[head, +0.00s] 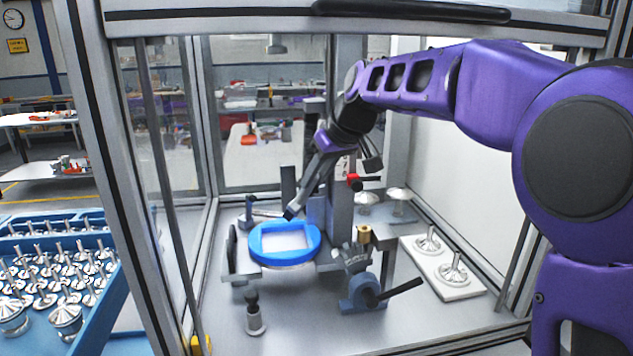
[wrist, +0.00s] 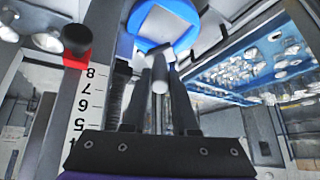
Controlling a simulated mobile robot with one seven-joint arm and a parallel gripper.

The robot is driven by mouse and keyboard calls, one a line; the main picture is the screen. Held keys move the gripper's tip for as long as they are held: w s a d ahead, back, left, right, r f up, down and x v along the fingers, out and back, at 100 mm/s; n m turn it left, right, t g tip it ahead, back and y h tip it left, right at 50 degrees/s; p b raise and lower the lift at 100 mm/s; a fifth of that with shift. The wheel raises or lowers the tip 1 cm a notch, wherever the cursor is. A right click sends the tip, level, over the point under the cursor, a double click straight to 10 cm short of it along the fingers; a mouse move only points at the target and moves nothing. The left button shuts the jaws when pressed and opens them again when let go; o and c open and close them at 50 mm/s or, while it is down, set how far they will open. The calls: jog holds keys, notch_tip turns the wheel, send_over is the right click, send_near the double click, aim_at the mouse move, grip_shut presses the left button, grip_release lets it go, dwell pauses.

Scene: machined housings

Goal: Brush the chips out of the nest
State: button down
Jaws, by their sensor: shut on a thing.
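The nest looks like a blue ring with a pale square recess (head: 262,243) on the fixture inside the enclosure. In the wrist view the blue ring (wrist: 135,22) lies just beyond my fingertips. I cannot make out separate chips in the recess. My gripper (head: 299,200) points down and left, its tip close to the ring's back edge. In the wrist view my gripper (wrist: 160,82) is shut on a grey cylindrical piece, perhaps the brush handle (wrist: 159,76). Bristles do not show, and contact with the nest cannot be told.
A blue toggle clamp (head: 355,292) with a black handle stands front right of the ring. A black-topped post (head: 254,318) stands in front. A white plate (head: 478,288) carries metal parts at right. A blue tray (head: 107,300) of metal parts is left, outside the enclosure frame.

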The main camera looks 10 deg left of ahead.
dwell(0.4)
jog(key=w+a+r, duration=0.2)
jog(key=a+r, duration=0.2)
jog(key=a, duration=0.2)
jog(key=f+b, duration=0.2)
jog(key=f, duration=0.1)
jog(key=f+b, duration=0.1)
jog(key=f, duration=0.1)
jog(key=shift+s+d+f, duration=0.1)
jog(key=shift+s+d, duration=0.05)
jog(key=shift+d, duration=0.1)
